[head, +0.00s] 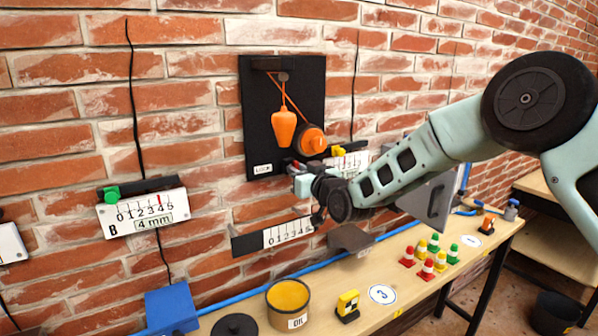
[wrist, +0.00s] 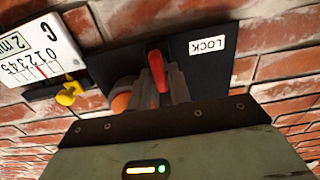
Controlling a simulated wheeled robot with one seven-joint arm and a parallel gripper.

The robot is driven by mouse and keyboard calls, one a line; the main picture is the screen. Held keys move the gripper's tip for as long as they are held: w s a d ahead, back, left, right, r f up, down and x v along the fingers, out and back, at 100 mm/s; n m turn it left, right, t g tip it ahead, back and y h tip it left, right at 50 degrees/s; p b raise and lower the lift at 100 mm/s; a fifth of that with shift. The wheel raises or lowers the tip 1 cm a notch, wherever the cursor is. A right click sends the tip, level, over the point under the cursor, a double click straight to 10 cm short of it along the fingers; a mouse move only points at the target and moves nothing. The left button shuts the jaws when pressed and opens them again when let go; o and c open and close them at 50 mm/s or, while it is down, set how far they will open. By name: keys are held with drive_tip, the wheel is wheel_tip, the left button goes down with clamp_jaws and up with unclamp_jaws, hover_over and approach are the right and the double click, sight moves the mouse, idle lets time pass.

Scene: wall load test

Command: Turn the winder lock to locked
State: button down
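The black winder panel (head: 252,110) is on the brick wall, with an orange plumb bob (head: 284,127) hanging on it and an orange winder (head: 312,140) to its right. A white LOCK label (head: 263,169) is at the panel's lower left; it shows clearly in the wrist view (wrist: 207,45). The red winder lock lever (wrist: 159,72) stands between the grey fingers of my gripper (wrist: 164,85), which appear closed against both its sides. In the head view my gripper (head: 300,175) is at the panel's lower edge and hides most of the lever.
Gauge B (head: 142,212) with a green knob is left of the panel. Gauge C (wrist: 38,55) with a yellow knob (wrist: 70,92) is close beside the gripper. Another scale (head: 288,233) is below. The bench (head: 400,290) holds a cup (head: 288,297), small cones and a blue block.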

drive_tip(key=shift+f, duration=0.1)
drive_tip(key=shift+w+d+f+m+b, duration=0.1)
drive_tip(key=shift+d+f+m+b, duration=0.05)
drive_tip(key=shift+m+b, duration=4.9)
drive_tip(key=shift+w+d+f+m+b, duration=0.1)
drive_tip(key=shift+m+b, duration=3.75)
drive_tip(key=shift+b, duration=2.35)
drive_tip(key=c, duration=1.4)
unclamp_jaws()
drive_tip(key=shift+c, duration=0.2)
drive_tip(key=shift+s, duration=0.15)
